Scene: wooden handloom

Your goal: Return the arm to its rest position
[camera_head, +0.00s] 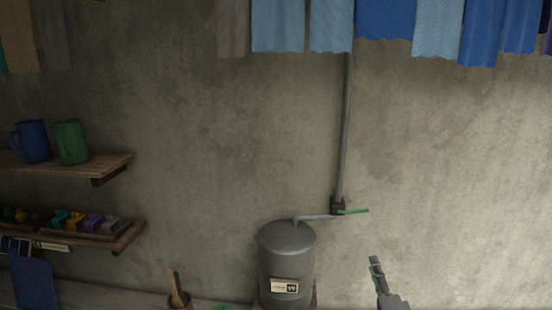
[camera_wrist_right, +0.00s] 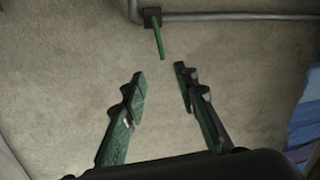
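My right gripper (camera_head: 376,262) shows at the bottom of the head view, right of the grey tank and below the green valve lever (camera_head: 353,211). In the right wrist view my right gripper (camera_wrist_right: 159,82) is open, with a clear gap between its two fingers and nothing held. The green lever (camera_wrist_right: 159,42) is beyond the fingertips and apart from them, in line with the gap. My left gripper is not in view.
A grey tank (camera_head: 287,250) with a label stands against the wall, joined to a vertical pipe (camera_head: 346,130). Blue cloths (camera_head: 385,20) hang above. Shelves with mugs (camera_head: 70,141) are at left. Bare wall surrounds the right gripper.

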